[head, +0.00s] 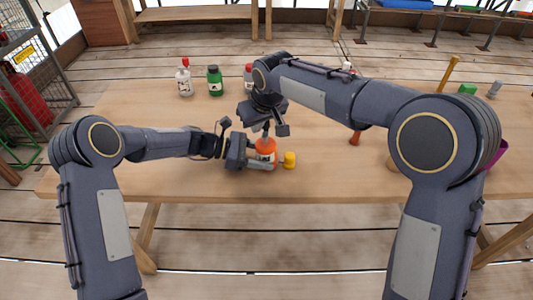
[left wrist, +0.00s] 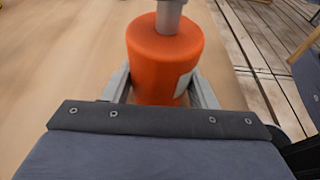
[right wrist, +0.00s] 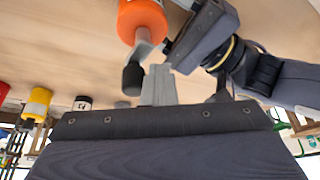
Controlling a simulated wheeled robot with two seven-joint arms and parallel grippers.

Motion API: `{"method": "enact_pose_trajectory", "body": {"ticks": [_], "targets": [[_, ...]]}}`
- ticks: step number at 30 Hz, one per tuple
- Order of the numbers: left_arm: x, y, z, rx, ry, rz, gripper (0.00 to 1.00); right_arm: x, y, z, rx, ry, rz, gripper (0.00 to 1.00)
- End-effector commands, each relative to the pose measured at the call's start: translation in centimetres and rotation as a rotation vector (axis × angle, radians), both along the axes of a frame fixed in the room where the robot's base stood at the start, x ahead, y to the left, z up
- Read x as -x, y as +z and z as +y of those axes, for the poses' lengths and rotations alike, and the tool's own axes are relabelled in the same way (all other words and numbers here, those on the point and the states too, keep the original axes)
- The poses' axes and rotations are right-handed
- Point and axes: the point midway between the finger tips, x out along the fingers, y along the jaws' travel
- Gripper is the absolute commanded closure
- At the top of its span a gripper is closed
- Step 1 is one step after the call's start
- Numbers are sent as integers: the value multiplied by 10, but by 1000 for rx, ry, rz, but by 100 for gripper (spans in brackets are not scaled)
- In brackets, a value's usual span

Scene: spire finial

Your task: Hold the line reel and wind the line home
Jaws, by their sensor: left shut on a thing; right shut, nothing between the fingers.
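The line reel (head: 266,147) is an orange cylinder with a pale label, near the table's front edge. My left gripper (head: 264,157) is shut around its sides; the left wrist view shows the reel (left wrist: 164,60) between both fingers, with a grey shaft (left wrist: 169,14) above its top. In the right wrist view, a grey crank arm (right wrist: 143,48) with a dark knob (right wrist: 133,78) shows at the reel's end. My right gripper (right wrist: 158,86) is shut and empty beside the knob, above the reel. I cannot tell whether it touches the knob. No line is discernible.
A yellow object (head: 290,160) stands just right of the reel. A white bottle with a red cap (head: 184,80) and a green bottle (head: 214,81) stand at the back left. A red object (head: 355,137) is right of my right gripper. The table's left part is clear.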

Motion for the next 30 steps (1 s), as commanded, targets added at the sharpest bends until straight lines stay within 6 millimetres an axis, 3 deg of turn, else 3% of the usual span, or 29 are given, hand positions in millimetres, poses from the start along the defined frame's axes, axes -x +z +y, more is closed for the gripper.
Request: {"method": "enact_pose_trajectory", "body": {"ticks": [30], "targets": [[0, 0, 0, 0, -3, -1, 61, -8, 1, -4, 1, -2, -3, 100]]}}
